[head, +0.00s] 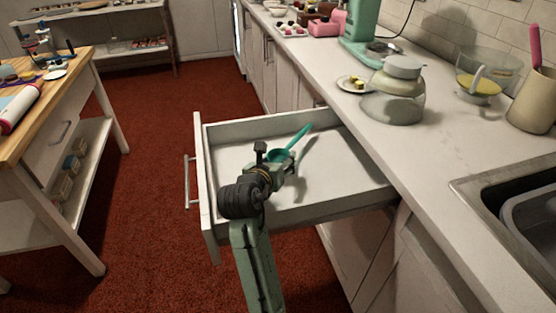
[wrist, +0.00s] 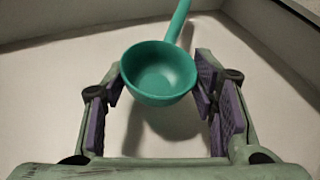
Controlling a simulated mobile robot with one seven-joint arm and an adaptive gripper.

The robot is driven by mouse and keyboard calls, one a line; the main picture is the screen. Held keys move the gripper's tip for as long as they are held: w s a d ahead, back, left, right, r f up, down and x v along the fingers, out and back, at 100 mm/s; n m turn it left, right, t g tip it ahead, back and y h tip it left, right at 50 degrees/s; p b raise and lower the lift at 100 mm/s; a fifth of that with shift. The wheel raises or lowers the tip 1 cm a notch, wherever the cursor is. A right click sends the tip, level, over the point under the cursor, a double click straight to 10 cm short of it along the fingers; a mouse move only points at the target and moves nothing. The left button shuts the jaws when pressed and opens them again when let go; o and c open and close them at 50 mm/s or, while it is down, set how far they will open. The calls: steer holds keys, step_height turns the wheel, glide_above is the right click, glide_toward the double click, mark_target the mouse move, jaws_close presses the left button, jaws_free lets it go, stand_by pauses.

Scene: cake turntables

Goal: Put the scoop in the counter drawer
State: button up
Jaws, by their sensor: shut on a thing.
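The teal scoop (head: 301,138) has a round bowl and a straight handle. In the head view it is over the open counter drawer (head: 206,190), its handle pointing up and right. My gripper (head: 277,160) is inside the drawer outline and shut on the scoop's bowl. In the wrist view the scoop (wrist: 160,75) is between the purple finger pads, open side toward the camera, handle toward the drawer's far wall. Its shadow falls on the pale drawer floor (wrist: 60,85), so it appears held a little above it. The exact height cannot be told.
The drawer is pulled well out and looks otherwise empty. The white counter (head: 437,143) beside it holds a glass jar (head: 393,103), a small plate (head: 350,85) and a utensil crock (head: 533,103). A sink (head: 530,225) is at right. A wooden table (head: 50,90) stands left across red floor.

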steer(key=shift+f, duration=0.45)
steer(key=o, duration=1.2)
steer(key=shift+c, duration=0.2)
steer(key=shift+r, duration=0.15)
steer(key=shift+r, duration=0.35)
steer(key=p+v, duration=0.1)
steer(key=v, duration=1.1)
steer(key=shift+r, duration=0.1)
